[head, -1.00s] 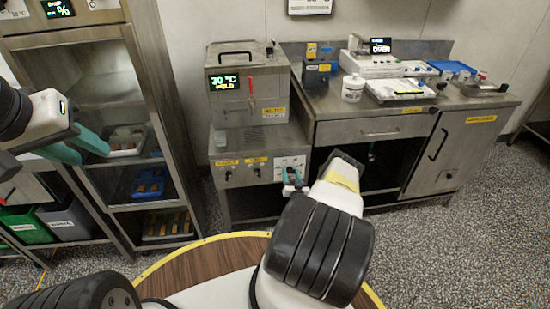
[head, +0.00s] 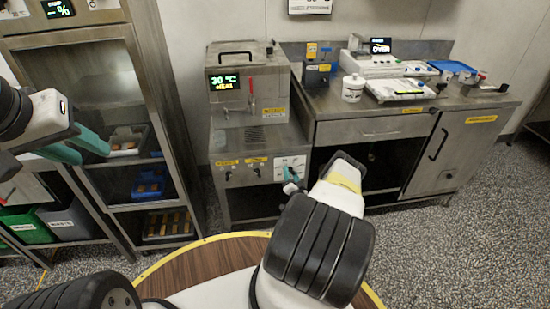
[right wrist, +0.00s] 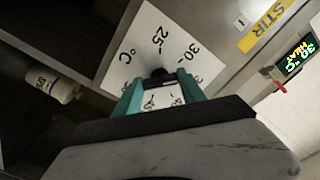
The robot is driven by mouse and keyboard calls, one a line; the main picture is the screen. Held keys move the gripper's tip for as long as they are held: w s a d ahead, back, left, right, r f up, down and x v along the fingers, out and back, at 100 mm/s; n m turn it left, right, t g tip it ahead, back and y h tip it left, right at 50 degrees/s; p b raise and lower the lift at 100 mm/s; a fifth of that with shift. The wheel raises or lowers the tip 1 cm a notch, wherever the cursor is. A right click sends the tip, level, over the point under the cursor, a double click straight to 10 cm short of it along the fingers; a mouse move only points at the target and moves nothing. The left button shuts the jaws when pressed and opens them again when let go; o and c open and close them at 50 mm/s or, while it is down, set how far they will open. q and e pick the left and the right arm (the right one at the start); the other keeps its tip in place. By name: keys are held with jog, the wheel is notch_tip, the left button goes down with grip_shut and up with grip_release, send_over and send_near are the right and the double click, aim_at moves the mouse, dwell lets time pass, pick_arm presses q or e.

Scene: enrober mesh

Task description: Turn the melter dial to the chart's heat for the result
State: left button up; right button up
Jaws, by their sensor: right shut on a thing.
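The melter (head: 222,137) is a steel cabinet with a lit display (head: 224,83) reading 30 °C and a lower word that looks like HEAT. The display also shows in the right wrist view (right wrist: 299,57). My right gripper (head: 290,175) is at the dial plate on the melter's lower front. In the right wrist view its teal fingers (right wrist: 161,88) are shut on the black melter dial (right wrist: 158,73). The white dial plate (right wrist: 146,40) shows 25, 30 and °C; the pointer is hidden. My left gripper (head: 78,148) is open and empty before the rack.
A wall sheet (head: 310,5) is cut off at the top; its text is unreadable. A steel counter (head: 330,103) on the right carries a white jar (head: 352,88) and devices. The rack (head: 165,100) on the left holds trays. A yellow STIR label (right wrist: 266,25) is near the dial.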

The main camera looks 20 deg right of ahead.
jog(key=shift+m, duration=2.2)
jog(key=o, duration=1.4)
jog(key=shift+c, duration=0.2)
jog(key=v, duration=0.8)
jog(key=shift+d, duration=0.15)
